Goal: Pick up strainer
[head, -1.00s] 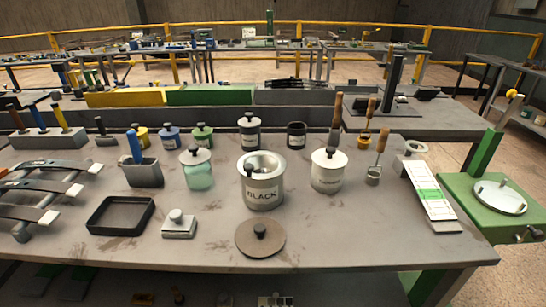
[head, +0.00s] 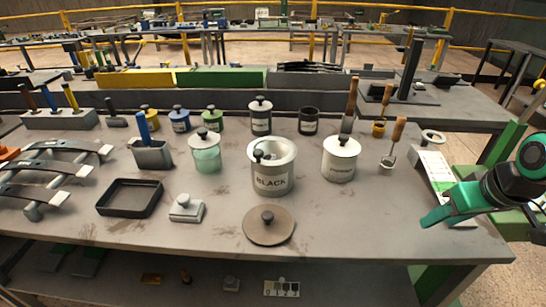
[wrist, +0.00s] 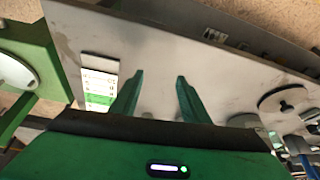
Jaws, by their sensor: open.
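A small metal tool with a wooden handle (head: 396,134), which looks like the strainer, stands on the table right of the white lidded jar. Its metal end is small, and I cannot make out any mesh. My gripper (head: 428,221) is at the right edge of the table, in front of and to the right of that tool, apart from it. In the wrist view my gripper (wrist: 158,82) has its two green fingers spread with nothing between them. I cannot pick out the strainer in the wrist view.
A white-and-green card (head: 432,170) lies by the right edge. The front right tabletop is clear.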

